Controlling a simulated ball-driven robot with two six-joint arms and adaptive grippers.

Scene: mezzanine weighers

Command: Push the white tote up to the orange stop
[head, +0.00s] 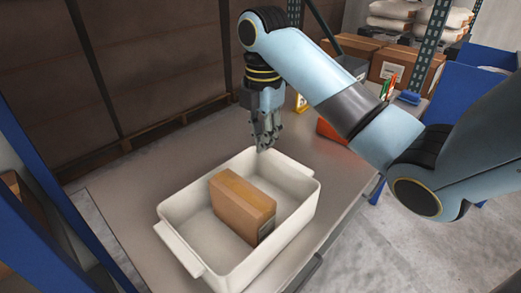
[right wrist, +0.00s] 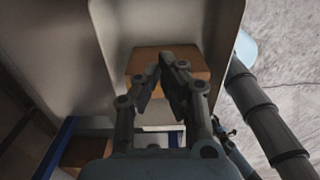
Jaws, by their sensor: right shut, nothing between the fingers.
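The white tote (head: 185,225) stands upright on the grey table with a brown cardboard box (head: 240,205) inside it. My right gripper (head: 264,145) points down at the tote's far rim, shut and empty; I cannot tell whether it touches the rim. In the right wrist view, the shut fingers (right wrist: 163,65) show in front of the box (right wrist: 165,62) and the tote (right wrist: 185,25). An orange piece (head: 328,130), which may be the stop, lies on the table beyond the tote to the right, partly hidden by my right arm. My left gripper is out of view.
The grey table (head: 135,190) has free room left of the tote and behind it. Large brown wrapped stacks (head: 150,60) stand along the back left. Cardboard boxes (head: 395,65) and white sacks (head: 395,10) are at the back right. A blue post (head: 40,170) rises at the left.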

